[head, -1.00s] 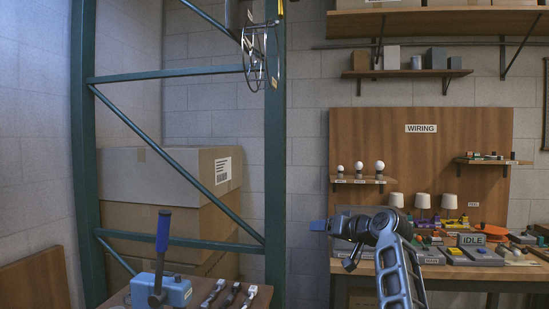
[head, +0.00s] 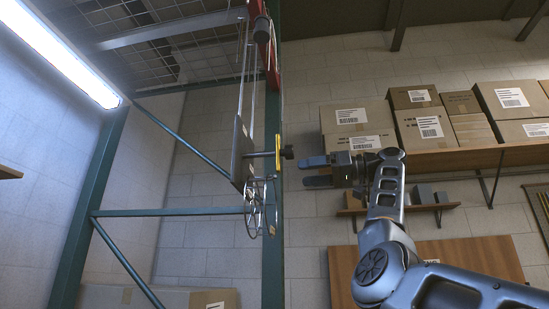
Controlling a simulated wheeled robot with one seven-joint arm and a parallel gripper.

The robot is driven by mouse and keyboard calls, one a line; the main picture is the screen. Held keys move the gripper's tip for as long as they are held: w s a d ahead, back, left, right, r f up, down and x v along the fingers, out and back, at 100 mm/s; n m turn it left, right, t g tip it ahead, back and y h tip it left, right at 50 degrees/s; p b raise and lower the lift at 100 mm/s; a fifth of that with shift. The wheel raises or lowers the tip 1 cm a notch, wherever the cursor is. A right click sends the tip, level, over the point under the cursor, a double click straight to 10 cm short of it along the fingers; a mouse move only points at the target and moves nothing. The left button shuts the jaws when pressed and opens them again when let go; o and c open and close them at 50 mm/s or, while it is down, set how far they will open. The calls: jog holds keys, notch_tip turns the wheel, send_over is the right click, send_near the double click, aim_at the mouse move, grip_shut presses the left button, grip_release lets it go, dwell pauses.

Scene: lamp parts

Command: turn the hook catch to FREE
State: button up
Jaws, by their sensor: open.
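A dark plate (head: 241,155) hangs by thin rods or cords beside the green post, in the upper middle of the head view. A dark bar sticks out to its right and ends in a black knob (head: 288,152). A thin yellow strip (head: 277,153) stands upright just left of the knob. These look like the catch, but I cannot read any FREE marking or tell its setting. My gripper (head: 304,172) is open and empty, its blue fingers pointing left. In the picture it is just right of and slightly below the knob, with a gap between them.
Thin wheel-like rings (head: 254,218) hang below the plate. A red part (head: 263,40) is above, on the green post (head: 273,240). Cardboard boxes (head: 425,125) fill a wooden shelf (head: 470,160) at right. A small shelf (head: 405,209) is behind my arm.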

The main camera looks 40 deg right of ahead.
jog(key=s+a+r+n+g+y, duration=0.1)
jog(key=s+a+r+n, duration=0.15)
jog(key=r, duration=0.25)
jog(key=p+x, duration=0.1)
jog(key=x, duration=0.6)
jog(key=shift+a+p, duration=0.3)
jog(key=shift+a, duration=0.05)
jog(key=shift+f+m, duration=0.15)
jog(key=shift+m, duration=0.1)
jog(key=shift+c, duration=0.3)
jog(key=shift+s, duration=0.1)
jog(key=c, duration=1)
